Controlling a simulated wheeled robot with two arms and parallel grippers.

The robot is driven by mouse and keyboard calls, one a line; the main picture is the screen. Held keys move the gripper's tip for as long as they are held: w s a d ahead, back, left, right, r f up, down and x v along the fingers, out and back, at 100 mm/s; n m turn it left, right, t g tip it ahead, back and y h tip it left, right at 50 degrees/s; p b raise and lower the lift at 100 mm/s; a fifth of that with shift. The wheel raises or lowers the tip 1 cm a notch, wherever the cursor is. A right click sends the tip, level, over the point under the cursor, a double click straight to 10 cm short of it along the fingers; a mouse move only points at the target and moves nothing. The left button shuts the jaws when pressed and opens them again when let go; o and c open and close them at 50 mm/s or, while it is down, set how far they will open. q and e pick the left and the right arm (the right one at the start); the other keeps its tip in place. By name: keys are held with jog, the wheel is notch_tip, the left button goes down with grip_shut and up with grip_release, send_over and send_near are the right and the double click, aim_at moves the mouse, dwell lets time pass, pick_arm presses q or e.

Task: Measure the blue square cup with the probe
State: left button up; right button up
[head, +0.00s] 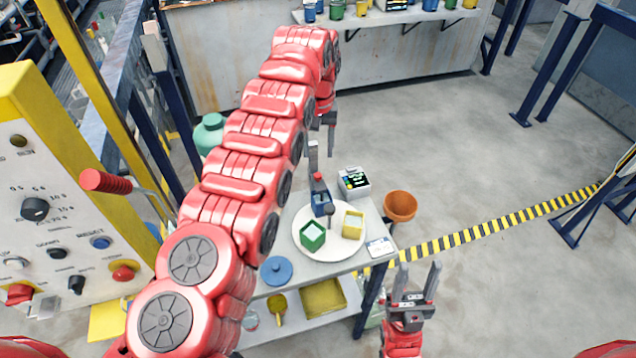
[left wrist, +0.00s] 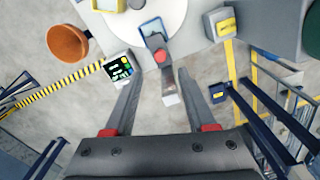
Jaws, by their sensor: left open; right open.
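The blue square cup (head: 322,208) stands at the back of a round white plate (head: 300,240) on the small table. The probe (head: 314,162), with a grey handle and a red spot, rises at the blue cup; I cannot tell whether its tip is inside. My left gripper (head: 331,148) is open above and behind the probe. In the left wrist view the probe (left wrist: 168,88) lies between the open fingers, apart from both, and the blue cup (left wrist: 152,28) is beyond it. My right gripper (head: 420,272) is open and empty, right of the table's front.
A green cup (head: 312,237) and a yellow cup (head: 352,225) share the plate. A meter with a lit screen (head: 353,181) stands at the table's back edge. A blue round lid (head: 276,270) is at front left. An orange pot (head: 400,206) is right of the table.

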aim_at(318, 174)
pick_arm(q)
jog(key=shift+s+d+f+p, duration=0.1)
jog(key=shift+f+p, duration=0.25)
jog(key=shift+f, duration=0.15)
notch_tip(318, 174, down, 6)
jog(key=shift+f+p, duration=0.25)
jog(key=shift+p, duration=1)
jog(key=shift+f, duration=0.35)
grip_shut()
